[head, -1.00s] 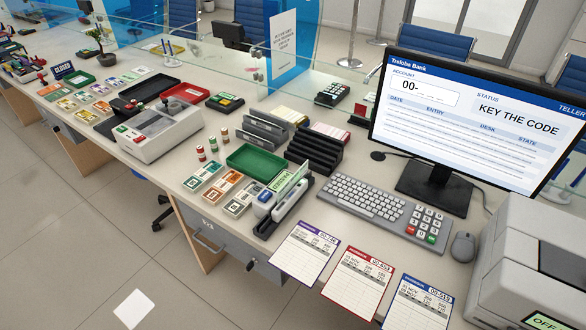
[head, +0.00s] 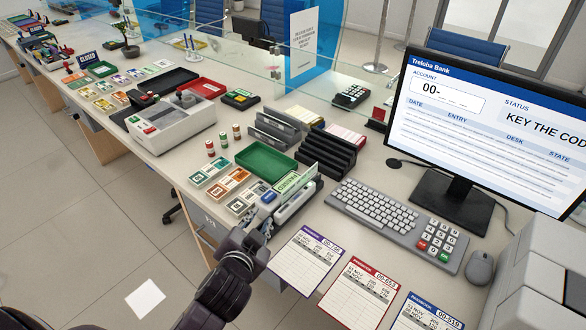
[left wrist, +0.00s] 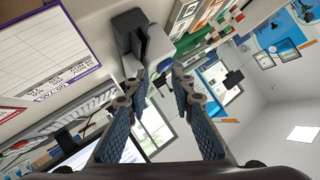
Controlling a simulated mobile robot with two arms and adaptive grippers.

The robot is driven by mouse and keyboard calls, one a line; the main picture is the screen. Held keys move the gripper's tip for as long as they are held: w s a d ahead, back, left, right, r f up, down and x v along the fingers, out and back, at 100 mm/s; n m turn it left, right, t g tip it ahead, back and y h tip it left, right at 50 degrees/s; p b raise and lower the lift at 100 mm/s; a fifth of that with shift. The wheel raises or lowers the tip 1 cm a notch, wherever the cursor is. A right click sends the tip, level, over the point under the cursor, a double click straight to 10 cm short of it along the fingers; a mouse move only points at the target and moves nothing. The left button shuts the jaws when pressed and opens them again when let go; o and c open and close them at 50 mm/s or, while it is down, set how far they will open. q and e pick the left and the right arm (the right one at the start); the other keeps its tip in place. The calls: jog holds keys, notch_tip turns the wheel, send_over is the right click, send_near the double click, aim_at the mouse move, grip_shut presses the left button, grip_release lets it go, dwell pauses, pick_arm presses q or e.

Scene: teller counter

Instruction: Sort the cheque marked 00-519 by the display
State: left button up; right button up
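A pale green slip (head: 289,183), its writing unreadable, stands upright in a grey and white slotted device (head: 293,204); I cannot tell if it is the 00-519 cheque. The blue-headed passbook (head: 430,316) marked 00-519 lies at the front, partly cut off. The display (head: 490,130) shows "00-" and "KEY THE COD", cut at the edge. The keypad (head: 436,242) has red and green keys. My left gripper (head: 258,236) is near the counter's front edge, close to the device. In the left wrist view its fingers (left wrist: 163,82) are apart and empty. My right gripper is out of view.
Purple (head: 307,259) and red (head: 361,293) passbooks lie beside the blue one. A green tray (head: 266,173), a black slotted rack (head: 327,156) and a keyboard (head: 382,212) stand behind. A grey machine (head: 535,285) fills the right corner. Glass panels stand at the back.

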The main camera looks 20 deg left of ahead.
pick_arm(q)
jog(key=w+d+r+m+t+h, duration=0.2)
jog(key=w+d+r+m+t, duration=0.1)
jog(key=r, duration=0.4)
jog(key=w+d+r+m+t+h, duration=0.2)
jog(key=w+d+r+m, duration=0.15)
jog(key=r, duration=0.25)
jog(key=w+d+r+m+t+h, duration=0.3)
jog(key=r+m, duration=0.1)
jog(key=r, duration=0.3)
jog(key=s+d+r+m+g+h, duration=0.2)
jog(key=d+m+g+h, duration=0.6)
jog(key=d+m+h, duration=0.75)
jog(key=m+g+y, duration=0.6)
jog(key=m+y, duration=0.3)
jog(key=y, duration=0.9)
send_near(300, 178)
jog(key=x, duration=0.2)
jog(key=shift+w+a+f, duration=0.1)
jog(key=shift+w, duration=0.3)
jog(key=shift+p+x, duration=0.6)
jog(key=shift+x, duration=3.3)
jog(key=shift+s+f, duration=0.1)
jog(key=shift+s, duration=0.05)
